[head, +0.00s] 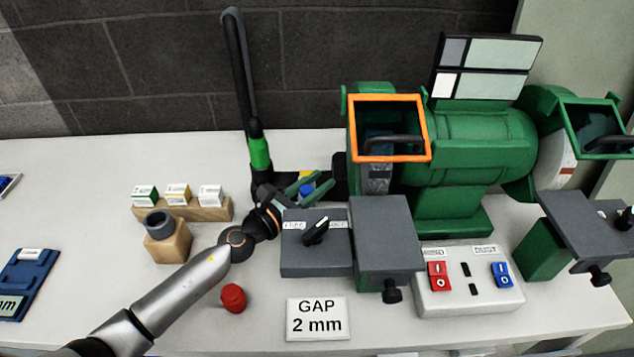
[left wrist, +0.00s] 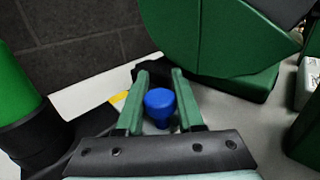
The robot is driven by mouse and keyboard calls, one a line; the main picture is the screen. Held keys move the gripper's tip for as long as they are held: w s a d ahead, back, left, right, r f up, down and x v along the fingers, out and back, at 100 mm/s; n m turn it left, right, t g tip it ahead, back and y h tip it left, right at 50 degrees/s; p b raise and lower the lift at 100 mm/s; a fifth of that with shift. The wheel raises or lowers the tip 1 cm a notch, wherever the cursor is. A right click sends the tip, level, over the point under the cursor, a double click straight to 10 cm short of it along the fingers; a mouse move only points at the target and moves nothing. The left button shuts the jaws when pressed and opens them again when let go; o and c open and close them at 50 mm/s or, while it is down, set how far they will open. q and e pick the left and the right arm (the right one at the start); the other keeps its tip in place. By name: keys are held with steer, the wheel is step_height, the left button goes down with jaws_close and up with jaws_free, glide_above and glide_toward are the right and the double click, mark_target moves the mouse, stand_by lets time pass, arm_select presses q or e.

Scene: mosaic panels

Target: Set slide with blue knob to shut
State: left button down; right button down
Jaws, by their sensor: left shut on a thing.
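The blue knob (head: 306,190) sits low behind the grey tool rest, at the foot of the black and green duct. It also shows in the left wrist view (left wrist: 160,101), between the two green fingers. My left gripper (head: 314,183) reaches in from the left and is shut on the blue knob. In the left wrist view the gripper (left wrist: 160,76) points toward a dark block behind the knob. A bit of yellow (head: 305,174) shows beside the knob. The slide itself is mostly hidden by the fingers, so I cannot tell its position. My right gripper is not in view.
The duct (head: 260,152) stands upright just left of the gripper. The green grinder (head: 470,145), with an orange-framed guard (head: 428,128), stands to the right. A grey tool rest (head: 382,235) and switch box (head: 470,283) are in front. A red knob (head: 233,297) lies near my arm.

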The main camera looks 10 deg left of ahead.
arm_select(q)
steer(key=shift+w, duration=0.1)
